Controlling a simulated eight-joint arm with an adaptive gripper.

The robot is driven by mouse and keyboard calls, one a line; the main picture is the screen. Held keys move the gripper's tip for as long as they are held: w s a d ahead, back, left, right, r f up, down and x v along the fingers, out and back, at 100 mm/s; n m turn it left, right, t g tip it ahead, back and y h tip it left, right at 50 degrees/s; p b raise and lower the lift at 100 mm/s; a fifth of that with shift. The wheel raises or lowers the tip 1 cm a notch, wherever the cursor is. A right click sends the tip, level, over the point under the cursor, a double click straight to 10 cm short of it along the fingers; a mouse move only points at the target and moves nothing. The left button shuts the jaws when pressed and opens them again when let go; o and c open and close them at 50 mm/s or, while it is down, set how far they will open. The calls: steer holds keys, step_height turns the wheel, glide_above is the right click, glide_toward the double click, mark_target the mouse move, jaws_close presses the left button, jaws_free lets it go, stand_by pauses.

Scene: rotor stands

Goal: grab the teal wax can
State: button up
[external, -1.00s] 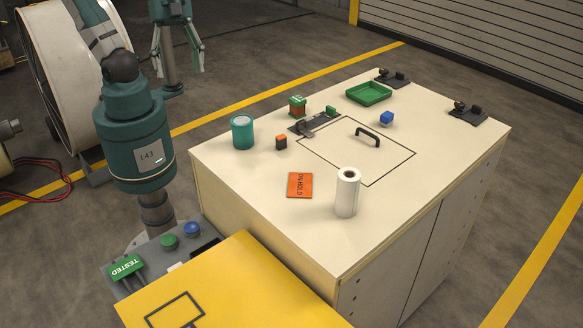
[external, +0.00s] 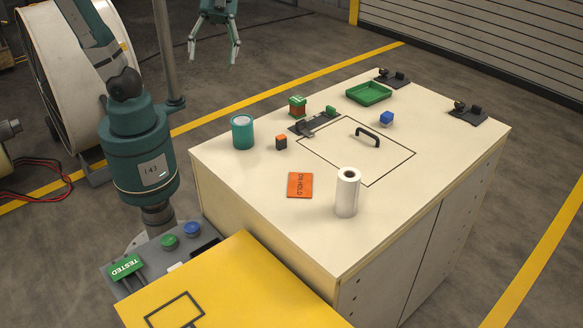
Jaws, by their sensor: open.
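The teal wax can (external: 242,134) stands upright at the left edge of the cream cabinet top, with a pale top face. My gripper (external: 214,55) is at the top of the picture, beyond the cabinet's far left edge. Its fingers hang downward, spread wide and empty. It is well apart from the can, up and to the left of the cabinet's objects in the picture. The upper part of my gripper is cut off by the frame.
Near the can are a small orange-and-black block (external: 281,143), a green-and-brown box (external: 297,106) and a metal latch (external: 312,125).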

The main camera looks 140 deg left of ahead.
steer(key=s+a+r+m+t+h+b, duration=0.25)
steer(key=a+m+b, duration=0.2)
steer(key=a, duration=0.75)
glide_toward(243, 139)
steer(key=shift+s+a+r+n+t, duration=0.15)
steer(key=shift+s+a+n+t, duration=0.1)
steer(key=shift+s, duration=0.15)
steer(key=shift+s+a+r+n+t, duration=0.1)
steer(key=shift+s+a+r+t, duration=0.15)
steer(key=shift+s, duration=0.2)
steer(key=shift+f, duration=0.1)
steer(key=shift+x, duration=1.35)
steer(key=shift+f+b, duration=0.1)
steer(key=shift+b, duration=0.2)
steer(key=shift+b+x, duration=0.7)
steer(key=shift+x, duration=1.8)
steer(key=shift+c, duration=0.3)
steer(key=c, duration=1.1)
